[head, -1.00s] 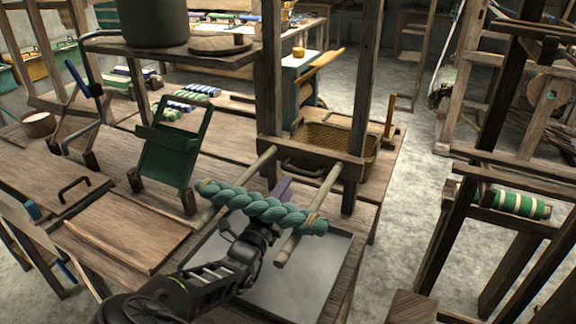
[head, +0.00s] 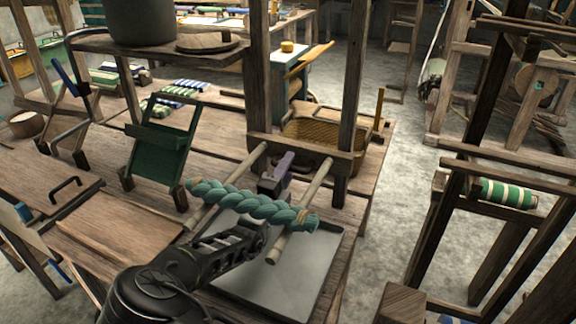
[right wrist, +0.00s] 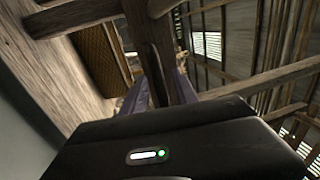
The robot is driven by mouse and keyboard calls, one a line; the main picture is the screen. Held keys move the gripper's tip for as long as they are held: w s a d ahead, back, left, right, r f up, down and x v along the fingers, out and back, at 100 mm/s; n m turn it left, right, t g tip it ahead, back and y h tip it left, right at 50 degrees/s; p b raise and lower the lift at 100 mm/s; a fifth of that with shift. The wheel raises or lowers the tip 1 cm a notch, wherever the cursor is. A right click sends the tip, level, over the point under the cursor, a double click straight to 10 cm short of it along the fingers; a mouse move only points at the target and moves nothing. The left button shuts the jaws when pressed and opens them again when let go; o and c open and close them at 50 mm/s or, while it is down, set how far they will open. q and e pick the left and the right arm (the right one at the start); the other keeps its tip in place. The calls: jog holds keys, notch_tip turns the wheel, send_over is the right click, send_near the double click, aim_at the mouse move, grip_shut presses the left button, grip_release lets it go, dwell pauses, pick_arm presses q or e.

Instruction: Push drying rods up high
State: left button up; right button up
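Two pale wooden drying rods, the left one (head: 207,216) and the right one (head: 299,211), stick out towards me from a wooden crossbar (head: 315,151) between two posts. A twisted teal skein (head: 250,204) lies across both rods. My right arm comes up from below and passes under the skein. My right gripper (head: 279,173), with purple fingers, is between the rods, close to the crossbar. In the right wrist view the purple fingers (right wrist: 160,93) are close to dark wood; whether they hold it is unclear. My left gripper is not in view.
A grey tray (head: 325,262) lies below the rods. A woven basket (head: 345,135) stands behind the crossbar. A green frame (head: 162,150) stands to the left, and a shelf with a dark pot (head: 142,20) is above. Open floor (head: 410,160) shows at right.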

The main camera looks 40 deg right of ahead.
grip_shut()
dwell(0.4)
dwell(1.1)
